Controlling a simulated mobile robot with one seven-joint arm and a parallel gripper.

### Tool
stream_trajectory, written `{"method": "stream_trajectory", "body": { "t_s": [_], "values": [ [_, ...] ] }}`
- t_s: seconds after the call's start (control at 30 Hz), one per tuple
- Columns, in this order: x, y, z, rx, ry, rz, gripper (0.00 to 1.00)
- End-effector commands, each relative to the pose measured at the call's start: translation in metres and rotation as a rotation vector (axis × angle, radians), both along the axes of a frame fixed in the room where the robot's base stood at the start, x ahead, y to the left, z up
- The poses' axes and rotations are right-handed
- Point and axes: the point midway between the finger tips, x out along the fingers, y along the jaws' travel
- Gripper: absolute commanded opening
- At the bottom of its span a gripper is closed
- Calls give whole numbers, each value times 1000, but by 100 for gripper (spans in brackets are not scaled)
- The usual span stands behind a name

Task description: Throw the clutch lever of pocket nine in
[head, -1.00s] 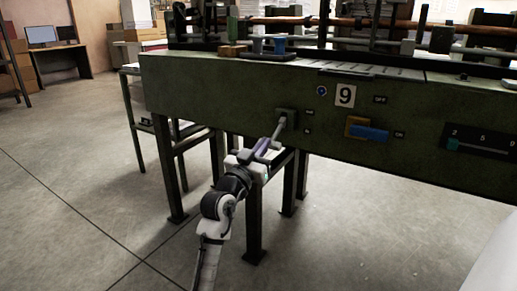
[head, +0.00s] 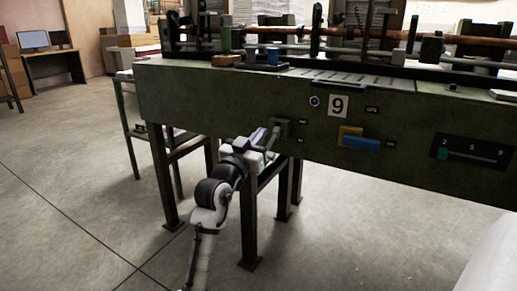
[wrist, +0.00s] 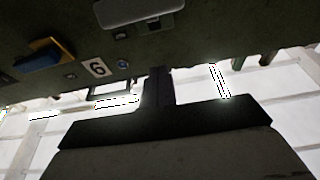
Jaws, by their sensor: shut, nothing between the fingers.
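My gripper (head: 260,138) is shut and empty, close beside the lever's outer end. I cannot tell whether it touches the lever.
A blue and orange handle (head: 360,139) sits right of the lever, and a slider scale (head: 472,152) lies farther right. Dark table legs (head: 250,215) stand below and behind my arm. The floor at left is open.

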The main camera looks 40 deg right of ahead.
Motion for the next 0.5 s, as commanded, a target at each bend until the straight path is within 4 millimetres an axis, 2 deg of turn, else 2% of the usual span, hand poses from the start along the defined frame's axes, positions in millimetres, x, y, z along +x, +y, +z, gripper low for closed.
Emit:
{"method": "stream_trajectory", "body": {
  "t_s": [0.03, 0.2, 0.4, 0.5],
  "values": [
    [-1, 0, 19, -2, -5, -1, 0],
    [-1, 2, 63, -9, -10, 3, 0],
    [-1, 3, 109, -13, -12, 4, 0],
    [-1, 4, 125, -15, -13, 5, 0]
  ]
}}
